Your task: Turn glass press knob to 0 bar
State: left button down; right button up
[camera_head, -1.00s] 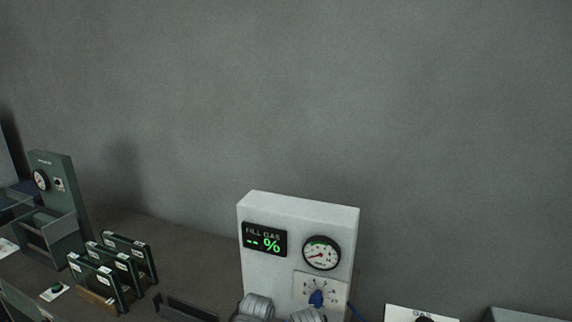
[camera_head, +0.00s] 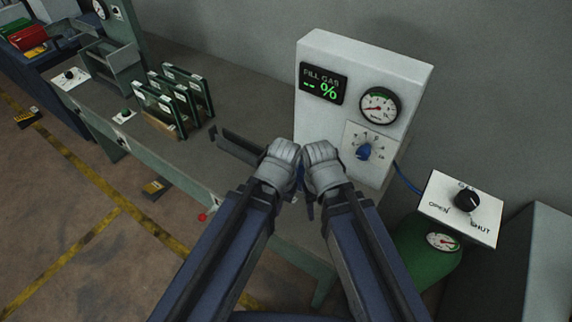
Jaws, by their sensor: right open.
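A grey-green machine (camera_head: 118,40) with a small dial gauge (camera_head: 100,9) stands at the far left of the bench, its top cut off by the frame. A white plate with a small black knob (camera_head: 70,75) lies in front of it. The plate's marks are too small to read, and I cannot tell for sure that this is the glass press knob. My left gripper (camera_head: 283,156) and right gripper (camera_head: 321,157) are side by side in front of the white gas unit, far from that knob. The right gripper is open. The left gripper's fingers cannot be made out.
The white gas unit (camera_head: 330,60) has a "FILL GAS" display, a gauge (camera_head: 379,105) and a blue knob (camera_head: 363,151). A black OPEN/SHUT knob (camera_head: 467,201) sits above a green cylinder (camera_head: 425,262) at right. Framed panes (camera_head: 180,98) stand on the bench. Open floor lies at lower left.

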aim_at(69, 74)
jog(key=u, duration=1.55)
jog(key=i+j+u, duration=0.25)
jog(key=i, duration=0.55)
jog(key=i+u, duration=0.3)
jog(key=i, duration=0.55)
jog(key=i+z, duration=0.2)
jog(key=i, duration=0.25)
jog(key=i+j+z, duration=0.15)
jog(key=i, duration=0.3)
jog(key=i+j+z, duration=0.2)
jog(key=i, duration=0.25)
jog(key=i+j+z, duration=0.15)
jog(key=i+z, duration=0.25)
jog(key=i+j+z, duration=0.2)
jog(key=z, duration=0.25)
jog(key=i+j+z, duration=0.25)
jog(key=j+z, duration=0.15)
jog(key=i+j+z, duration=0.15)
jog(key=j+z, duration=0.25)
